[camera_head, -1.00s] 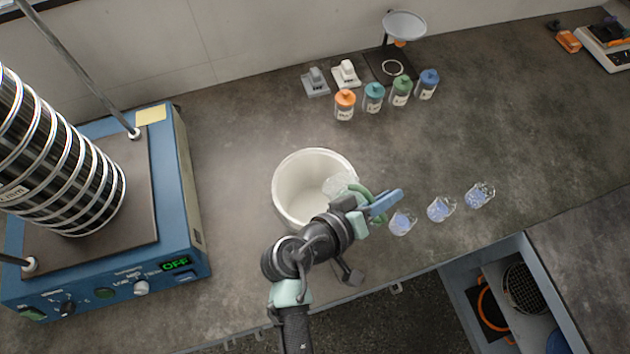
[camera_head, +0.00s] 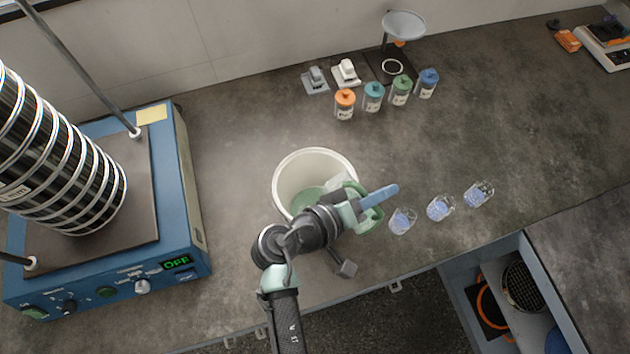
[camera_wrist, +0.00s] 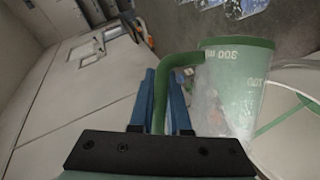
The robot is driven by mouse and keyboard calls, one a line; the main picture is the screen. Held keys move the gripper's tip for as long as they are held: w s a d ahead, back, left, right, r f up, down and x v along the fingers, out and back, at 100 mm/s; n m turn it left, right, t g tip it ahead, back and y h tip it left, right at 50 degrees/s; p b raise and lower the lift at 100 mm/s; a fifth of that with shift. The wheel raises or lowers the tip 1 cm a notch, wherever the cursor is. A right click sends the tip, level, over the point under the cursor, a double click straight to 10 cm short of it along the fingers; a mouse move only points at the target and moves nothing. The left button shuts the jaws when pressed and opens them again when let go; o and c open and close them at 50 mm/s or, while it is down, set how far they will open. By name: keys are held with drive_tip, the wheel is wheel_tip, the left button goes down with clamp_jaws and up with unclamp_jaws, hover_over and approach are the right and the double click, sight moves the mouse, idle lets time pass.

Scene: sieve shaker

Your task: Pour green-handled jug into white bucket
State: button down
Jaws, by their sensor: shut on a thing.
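The white bucket (camera_head: 314,154) stands upright on the bench in the head view, with pale green visible in its bottom. Its rim also shows at the right of the wrist view (camera_wrist: 306,66). My gripper (camera_head: 378,197) is shut on the green handle of the clear jug (camera_head: 339,184).
Several small beakers (camera_head: 440,208) with blue contents stand right of my gripper. Lidded jars (camera_head: 373,97) and a stand (camera_head: 403,25) are at the back. The blue sieve shaker (camera_head: 196,205) is left. The bench between the jars and bucket is clear.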

drive_tip(key=shift+w+a+n+h, duration=0.4)
drive_tip(key=shift+a+n, duration=0.05)
drive_tip(key=shift+n, duration=0.15)
idle(1.1)
drive_tip(key=shift+w+a+r+n, duration=0.3)
drive_tip(key=shift+w+a, duration=0.1)
drive_tip(key=shift+w+a+r+n+g+h, duration=0.3)
drive_tip(key=shift+w+a+r+h, duration=0.15)
drive_tip(key=shift+w+a, duration=0.2)
drive_tip(key=shift+a+f, duration=0.15)
drive_tip(key=shift+w+a+n+b, duration=0.1)
drive_tip(key=shift+n+b, duration=0.2)
